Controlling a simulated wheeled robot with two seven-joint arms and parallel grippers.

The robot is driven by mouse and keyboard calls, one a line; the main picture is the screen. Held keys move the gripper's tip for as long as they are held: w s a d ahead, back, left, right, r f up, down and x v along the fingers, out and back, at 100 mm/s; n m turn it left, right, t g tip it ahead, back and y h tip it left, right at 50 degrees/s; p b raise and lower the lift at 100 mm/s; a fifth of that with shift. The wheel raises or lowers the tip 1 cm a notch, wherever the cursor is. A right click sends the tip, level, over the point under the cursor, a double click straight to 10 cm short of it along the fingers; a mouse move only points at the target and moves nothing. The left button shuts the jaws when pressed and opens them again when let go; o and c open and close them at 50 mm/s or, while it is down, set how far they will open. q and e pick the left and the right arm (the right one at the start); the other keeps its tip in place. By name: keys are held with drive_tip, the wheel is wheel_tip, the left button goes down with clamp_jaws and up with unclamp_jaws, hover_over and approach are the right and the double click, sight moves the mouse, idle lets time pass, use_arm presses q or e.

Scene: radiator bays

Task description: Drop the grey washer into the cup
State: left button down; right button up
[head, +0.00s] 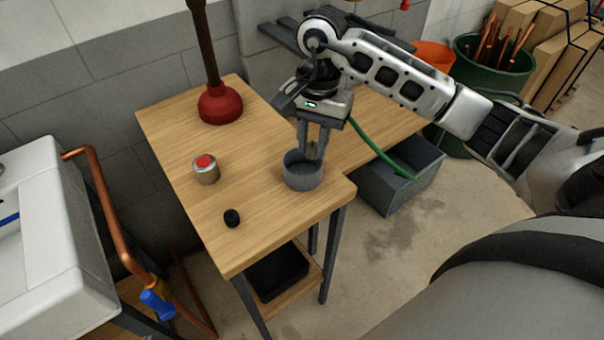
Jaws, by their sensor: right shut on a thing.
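The cup (302,175) is a grey, open-topped round vessel near the right edge of the wooden table, upright. My right gripper (313,154) points down with its fingertips at the cup's mouth, over the far right part of the opening. It is shut on a small grey thing, which I take to be the grey washer; the fingers mostly hide it and its outline is not clear. No other grey washer shows on the table. My left gripper is out of view.
On the wooden table (168,135) stand a red plunger (220,105), a tin with a red top (206,170) and a small black piece (232,218). A grey bin (400,180) with a green hose stands on the floor at right. The table's front left is mostly clear.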

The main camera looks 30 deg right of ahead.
wheel_tip(320, 180, down, 2)
drive_tip(key=shift+f+b, duration=0.1)
drive_tip(key=shift+b, duration=0.25)
drive_tip(key=shift+f, duration=0.15)
drive_tip(key=o, duration=1)
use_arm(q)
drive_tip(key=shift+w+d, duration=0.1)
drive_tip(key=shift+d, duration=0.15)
use_arm(e)
drive_tip(key=shift+o, duration=0.2)
